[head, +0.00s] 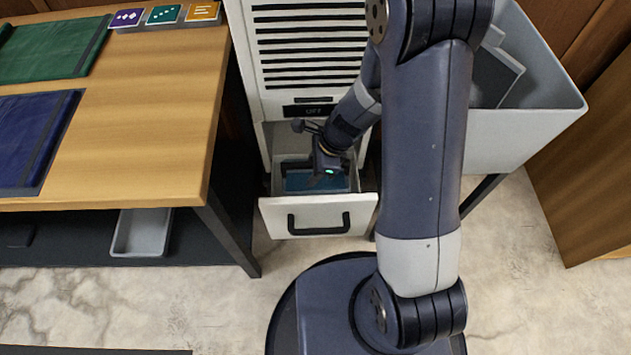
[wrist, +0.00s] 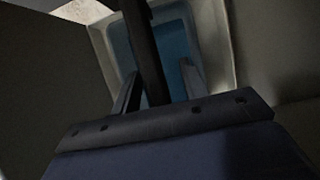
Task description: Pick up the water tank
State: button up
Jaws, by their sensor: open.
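The water tank (head: 300,183) is a pale open box with blue water in it, sitting low in the pulled-out drawer of a white louvred unit. In the wrist view its pale rim (wrist: 213,45) and blue inside show beyond my fingers. A dark bar (wrist: 143,40) crosses over the tank and runs between my two fingers; it looks like a carrying handle. My gripper (head: 322,172) points down over the tank. In the wrist view my gripper (wrist: 160,85) is open, with one finger on each side of the bar. I cannot tell whether either finger touches it.
The drawer front (head: 335,214) is white with a black handle. The white unit (head: 308,50) stands behind, its panel reading OFF. A wooden workbench (head: 150,120) is close on the left. A grey bin or sink (head: 525,130) stands right.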

jog(key=shift+f, duration=0.15)
jog(key=shift+c, duration=0.5)
grip_shut()
dwell(0.4)
